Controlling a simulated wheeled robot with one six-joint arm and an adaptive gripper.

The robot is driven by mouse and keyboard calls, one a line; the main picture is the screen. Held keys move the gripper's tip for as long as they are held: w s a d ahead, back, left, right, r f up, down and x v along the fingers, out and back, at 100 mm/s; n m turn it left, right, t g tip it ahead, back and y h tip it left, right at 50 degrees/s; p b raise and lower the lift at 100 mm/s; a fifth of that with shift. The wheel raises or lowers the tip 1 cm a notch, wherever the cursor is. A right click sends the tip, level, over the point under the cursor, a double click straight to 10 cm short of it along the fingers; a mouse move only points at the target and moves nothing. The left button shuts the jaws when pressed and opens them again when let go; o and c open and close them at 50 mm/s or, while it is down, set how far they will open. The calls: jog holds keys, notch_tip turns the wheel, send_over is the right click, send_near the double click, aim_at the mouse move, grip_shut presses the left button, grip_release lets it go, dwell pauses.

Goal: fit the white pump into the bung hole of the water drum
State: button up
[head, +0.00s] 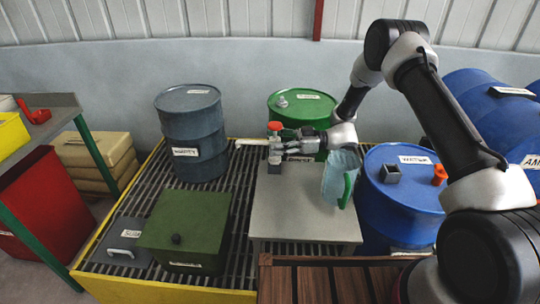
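The white pump (251,142) is seen in the head view near the middle, with its spout pointing left and an orange-red top. Its lower part is hidden by my gripper or merges with a small grey block below. My gripper (276,151) reaches in from the right, level with the pump body, with its fingers at or around it. Whether they are closed on it is too small to tell. A blue drum (403,215) at right has a label that seems to read water. A dark grey cube (390,173) and an orange fitting (440,174) are on its top. Its bung hole cannot be made out.
A grey table (300,215) stands below my gripper, with a pale blue jug (340,178) at its right edge beside the blue drum. A grey drum (193,135), a green drum (300,105) and a green box (185,228) stand around on the grating. More blue drums (480,90) are at right.

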grip_shut()
